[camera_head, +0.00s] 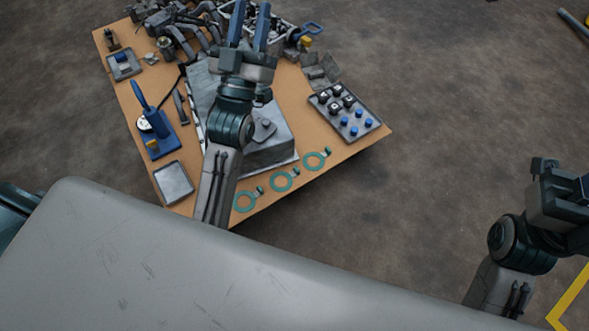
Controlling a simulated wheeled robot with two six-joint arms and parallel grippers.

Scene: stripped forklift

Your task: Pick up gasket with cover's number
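Three teal ring gaskets with small tags lie in a row along the near edge of the table: a left one (237,203), a middle one (273,185) and a right one (305,163). Any numbers on them are too small to read. A grey metal housing (277,149), which may be the cover, sits behind them, partly hidden by my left arm; I see no legible number on it. My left gripper (250,15) is open, its two blue fingers apart, above the far part of the table beyond the gaskets. My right gripper (562,180) is at the right edge, away from the table, its fingers unclear.
The brown table (345,149) also holds a tray with blue and dark pieces (373,122), an empty-looking square tray (174,182), a blue-handled press tool (160,140) and a small tray (124,65). Metal parts crowd the far end. Open floor (450,110) lies to the right.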

